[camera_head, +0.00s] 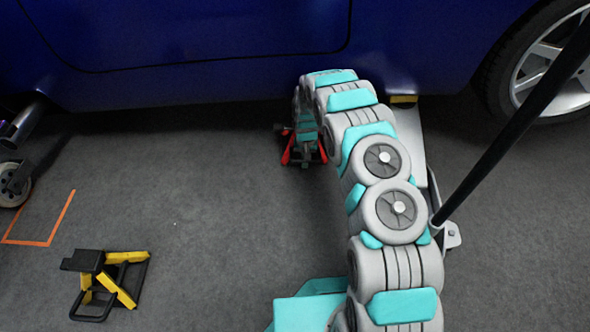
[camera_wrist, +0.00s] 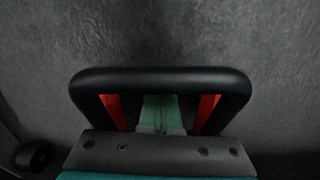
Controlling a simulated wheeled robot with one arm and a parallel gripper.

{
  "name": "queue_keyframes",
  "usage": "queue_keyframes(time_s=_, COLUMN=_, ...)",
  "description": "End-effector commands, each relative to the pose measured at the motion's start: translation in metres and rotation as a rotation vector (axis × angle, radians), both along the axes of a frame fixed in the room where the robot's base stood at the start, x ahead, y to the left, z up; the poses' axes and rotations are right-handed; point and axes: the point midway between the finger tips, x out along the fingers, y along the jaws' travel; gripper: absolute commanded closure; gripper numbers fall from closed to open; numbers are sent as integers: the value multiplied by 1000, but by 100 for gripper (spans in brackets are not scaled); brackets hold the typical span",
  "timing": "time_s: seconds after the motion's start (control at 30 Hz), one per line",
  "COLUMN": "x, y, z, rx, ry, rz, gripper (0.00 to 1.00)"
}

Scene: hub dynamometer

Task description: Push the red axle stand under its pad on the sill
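The red axle stand (camera_head: 287,157) is on the grey floor close to the blue car's sill (camera_head: 200,92). My arm hides most of its upper part in the head view. In the wrist view its red legs (camera_wrist: 208,112) and black tube frame (camera_wrist: 160,76) surround a green strip. My gripper (camera_head: 306,131) is at the stand, with its tip mostly hidden behind the arm. In the wrist view my gripper (camera_wrist: 160,130) is low in the middle, between the red legs. Its opening and any contact are unclear. I cannot make out the stand's pad on the sill.
A jack (camera_head: 416,150) with a long black handle (camera_head: 510,110) is right of my arm, near a yellow block (camera_head: 403,99) at the sill. A yellow stand (camera_head: 118,284) and an orange floor outline (camera_head: 62,219) are at left. Floor between is clear.

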Motion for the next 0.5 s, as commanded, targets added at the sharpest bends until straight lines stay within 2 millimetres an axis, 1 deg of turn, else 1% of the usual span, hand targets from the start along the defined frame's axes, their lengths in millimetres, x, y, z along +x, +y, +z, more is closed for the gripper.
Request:
queue_keyframes(time_s=0.03, x=8, y=-4, z=0, rx=1, ry=-9, rz=-2, gripper=100)
queue_keyframes(time_s=0.13, x=19, y=-8, z=1, rx=1, ry=-12, rz=-1, gripper=100)
queue_keyframes(time_s=0.37, x=42, y=-12, z=-1, rx=0, ry=-9, rz=0, gripper=100)
queue_keyframes(time_s=0.5, x=58, y=-13, z=1, rx=0, ry=-13, rz=-1, gripper=100)
